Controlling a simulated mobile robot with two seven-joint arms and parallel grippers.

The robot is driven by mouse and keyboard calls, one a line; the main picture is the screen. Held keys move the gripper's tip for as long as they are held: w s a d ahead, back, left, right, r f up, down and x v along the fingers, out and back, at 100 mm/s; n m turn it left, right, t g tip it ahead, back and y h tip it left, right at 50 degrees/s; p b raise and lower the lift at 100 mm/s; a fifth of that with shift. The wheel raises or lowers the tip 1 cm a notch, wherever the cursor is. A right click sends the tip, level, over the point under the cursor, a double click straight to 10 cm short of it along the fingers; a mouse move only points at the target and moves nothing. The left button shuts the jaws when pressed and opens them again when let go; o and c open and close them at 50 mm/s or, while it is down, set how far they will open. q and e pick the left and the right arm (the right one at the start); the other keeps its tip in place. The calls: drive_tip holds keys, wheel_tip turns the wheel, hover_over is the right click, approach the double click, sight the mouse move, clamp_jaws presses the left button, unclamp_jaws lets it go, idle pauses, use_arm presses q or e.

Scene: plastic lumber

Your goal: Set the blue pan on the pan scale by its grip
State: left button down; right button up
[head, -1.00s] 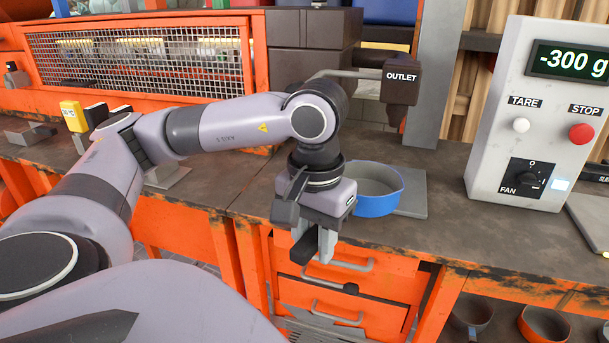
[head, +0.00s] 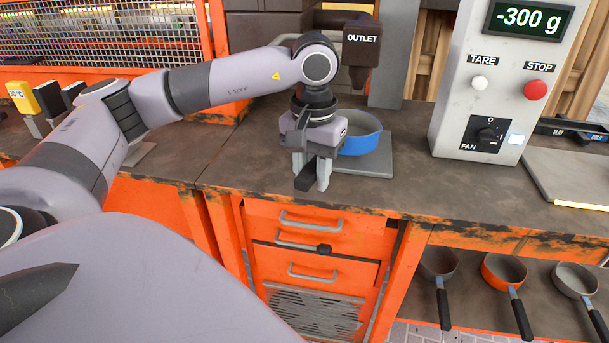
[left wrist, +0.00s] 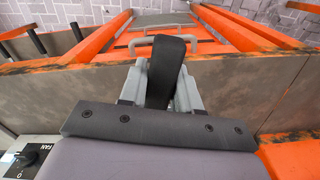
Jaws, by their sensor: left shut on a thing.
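The blue pan (head: 358,146) is upright over the grey plate of the pan scale (head: 368,170), below the black outlet box. I cannot tell whether its base touches the plate. My left gripper (head: 311,174) points down in front of the pan and is shut on its black grip (head: 305,180). In the left wrist view the grip (left wrist: 165,65) sticks out between the fingers of the left gripper (left wrist: 158,92); the pan's bowl is hidden there. The display (head: 526,18) reads -300 g. My right gripper is not in view.
The outlet (head: 361,42) hangs close above and behind the pan. A control box (head: 490,100) with TARE, STOP and FAN controls stands to the right. Several pans, one orange (head: 503,272), sit on a lower shelf. The bench between scale and control box is clear.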

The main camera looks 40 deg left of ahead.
use_arm(q)
drive_tip(key=w, duration=0.2)
drive_tip(key=w+a, duration=0.1)
drive_tip(key=shift+f, duration=0.4)
drive_tip(key=shift+f+b, duration=0.65)
drive_tip(key=shift+f, duration=0.2)
drive_tip(key=c, duration=0.7)
unclamp_jaws()
drive_tip(key=shift+s+f, duration=0.1)
